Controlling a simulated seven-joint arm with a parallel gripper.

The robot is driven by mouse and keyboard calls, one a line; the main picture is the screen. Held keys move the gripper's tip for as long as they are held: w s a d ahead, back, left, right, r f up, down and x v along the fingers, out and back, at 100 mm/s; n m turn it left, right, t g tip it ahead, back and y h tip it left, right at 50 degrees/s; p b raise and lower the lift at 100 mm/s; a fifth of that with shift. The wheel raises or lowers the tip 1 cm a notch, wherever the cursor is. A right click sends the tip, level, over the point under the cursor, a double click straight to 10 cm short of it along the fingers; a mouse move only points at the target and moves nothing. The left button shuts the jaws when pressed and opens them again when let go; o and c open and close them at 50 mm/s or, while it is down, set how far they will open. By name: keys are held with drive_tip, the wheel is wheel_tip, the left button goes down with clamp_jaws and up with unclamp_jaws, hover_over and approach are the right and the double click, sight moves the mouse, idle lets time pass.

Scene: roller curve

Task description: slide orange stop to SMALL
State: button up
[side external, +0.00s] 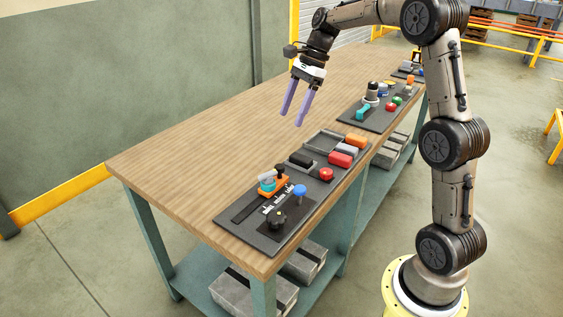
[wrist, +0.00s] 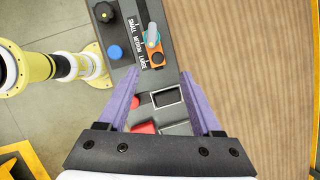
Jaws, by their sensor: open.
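The orange stop (side external: 283,185) sits on a dark panel (side external: 262,240) at the table's near end. It carries a teal part with a pale lever and a black knob. In the wrist view the orange stop (wrist: 154,50) lies beside the MEDIUM and LARGE end of the printed scale (wrist: 135,42). The SMALL word is at the scale's far, upper end, beside a dark slot (wrist: 143,10). My gripper (side external: 291,119) is open and empty, high above the table and apart from the stop. In the wrist view my gripper (wrist: 158,74) has its fingertips just below the stop.
A blue knob (side external: 299,190), black dial (side external: 276,219) and red button (side external: 326,174) stand near the stop. Black, red and orange blocks (side external: 355,140) and an open tray lie farther along. Another panel (side external: 372,116) is beyond. The wooden tabletop (side external: 215,145) at left is clear.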

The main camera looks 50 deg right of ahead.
sight(280, 166)
drive_tip(key=x, duration=0.5)
drive_tip(key=d+x, duration=0.1)
drive_tip(key=x, duration=0.4)
drive_tip(key=s+d+f+x, duration=0.1)
drive_tip(key=x, duration=0.4)
drive_tip(key=shift+d, duration=0.1)
clamp_jaws()
idle(1.1)
